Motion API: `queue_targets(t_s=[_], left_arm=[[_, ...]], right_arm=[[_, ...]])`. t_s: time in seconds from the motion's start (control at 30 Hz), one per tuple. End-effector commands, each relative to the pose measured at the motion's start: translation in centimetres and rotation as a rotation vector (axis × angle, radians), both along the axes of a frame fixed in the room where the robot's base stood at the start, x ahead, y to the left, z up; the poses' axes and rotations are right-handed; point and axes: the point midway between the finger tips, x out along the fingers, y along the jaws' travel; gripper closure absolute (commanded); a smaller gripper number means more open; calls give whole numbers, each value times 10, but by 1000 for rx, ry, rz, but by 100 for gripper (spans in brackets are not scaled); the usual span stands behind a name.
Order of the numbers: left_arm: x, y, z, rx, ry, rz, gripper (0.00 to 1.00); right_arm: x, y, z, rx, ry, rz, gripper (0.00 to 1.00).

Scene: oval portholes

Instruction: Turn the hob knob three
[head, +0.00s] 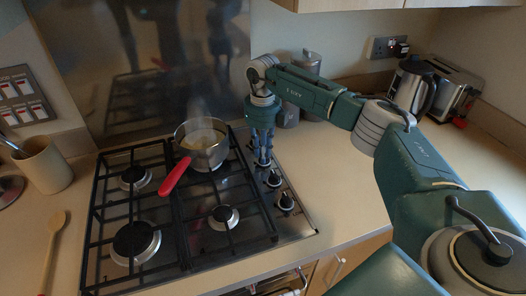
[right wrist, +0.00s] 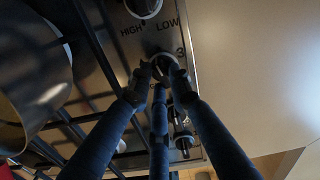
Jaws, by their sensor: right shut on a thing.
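The hob knob marked 3 (right wrist: 168,64) sits on the steel panel in the right wrist view, with a white skirt around its dark grip. My right gripper (right wrist: 160,74) points down at the panel, with its dark fingers closed around this knob. In the head view the right gripper (head: 263,161) stands over the knob row at the hob's right side and hides the held knob. Other knobs stand in the same row, one just in front (head: 273,179) and one nearer the front edge (head: 286,202). My left gripper is not in view.
A steel pan (head: 207,157) with a red handle sits on the back right burner, close to the left of my right gripper. Black grates (head: 180,215) cover the hob. A kettle (head: 412,86) and toaster (head: 455,88) stand at the back right. The worktop right of the hob is clear.

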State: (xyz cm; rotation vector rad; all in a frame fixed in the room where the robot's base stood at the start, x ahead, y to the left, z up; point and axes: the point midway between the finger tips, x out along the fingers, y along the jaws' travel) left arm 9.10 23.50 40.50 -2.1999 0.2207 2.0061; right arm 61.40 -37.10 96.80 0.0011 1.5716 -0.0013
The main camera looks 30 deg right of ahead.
Motion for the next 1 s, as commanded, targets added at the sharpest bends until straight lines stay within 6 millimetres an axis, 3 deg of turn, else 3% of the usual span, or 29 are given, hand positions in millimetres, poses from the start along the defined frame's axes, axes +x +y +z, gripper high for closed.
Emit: queue_targets(t_s=[0.4, 1.0], left_arm=[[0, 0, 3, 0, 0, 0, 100], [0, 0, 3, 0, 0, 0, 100]], right_arm=[[2, 0, 1, 1, -4, -213, 100], [2, 0, 1, 1, -4, -251, 100]])
